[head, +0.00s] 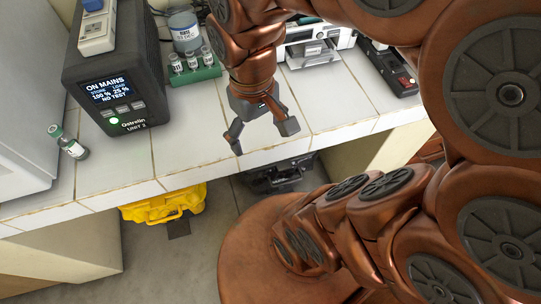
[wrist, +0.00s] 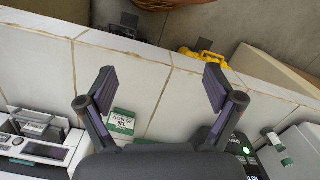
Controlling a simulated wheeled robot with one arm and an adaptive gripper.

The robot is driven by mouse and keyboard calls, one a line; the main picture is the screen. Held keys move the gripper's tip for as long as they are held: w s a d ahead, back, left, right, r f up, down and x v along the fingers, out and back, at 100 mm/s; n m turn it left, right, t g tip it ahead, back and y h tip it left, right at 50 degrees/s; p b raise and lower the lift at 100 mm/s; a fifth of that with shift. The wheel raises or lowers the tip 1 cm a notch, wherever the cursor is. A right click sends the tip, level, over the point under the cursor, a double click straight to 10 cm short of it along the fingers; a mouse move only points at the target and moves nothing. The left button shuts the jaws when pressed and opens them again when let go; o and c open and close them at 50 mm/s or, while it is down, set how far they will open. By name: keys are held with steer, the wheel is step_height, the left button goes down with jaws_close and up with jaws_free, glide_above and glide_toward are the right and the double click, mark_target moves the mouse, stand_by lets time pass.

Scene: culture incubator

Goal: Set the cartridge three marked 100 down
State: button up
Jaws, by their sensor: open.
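My gripper (head: 262,135) is open above the front part of the white tiled counter. Its two fingers (wrist: 160,85) are spread wide in the wrist view, with nothing between them. I cannot make out a cartridge marked 100 in either view. A white instrument (head: 318,45) with a grey piece at its front stands behind and to the right of my gripper; it also shows at the left of the wrist view (wrist: 35,150). Its small markings are unreadable, and my arm hides part of the counter.
A black power unit (head: 118,75) stands left, bearing a small white device (head: 97,32). A green rack (head: 195,75) holds vials near a bottle (head: 185,32). A yellow case (head: 165,205) lies below. The counter's front strip is bare.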

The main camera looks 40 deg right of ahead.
steer(key=shift+g, duration=0.4)
steer(key=s, duration=0.1)
steer(key=s+f, duration=0.1)
steer(key=s, duration=0.1)
steer(key=s+a+f, duration=0.1)
steer(key=s, duration=0.1)
steer(key=shift+s, duration=0.1)
steer(key=shift+r, duration=0.1)
steer(key=shift+r+p, duration=0.85)
steer(key=shift+p, duration=0.05)
steer(key=shift+c, duration=0.2)
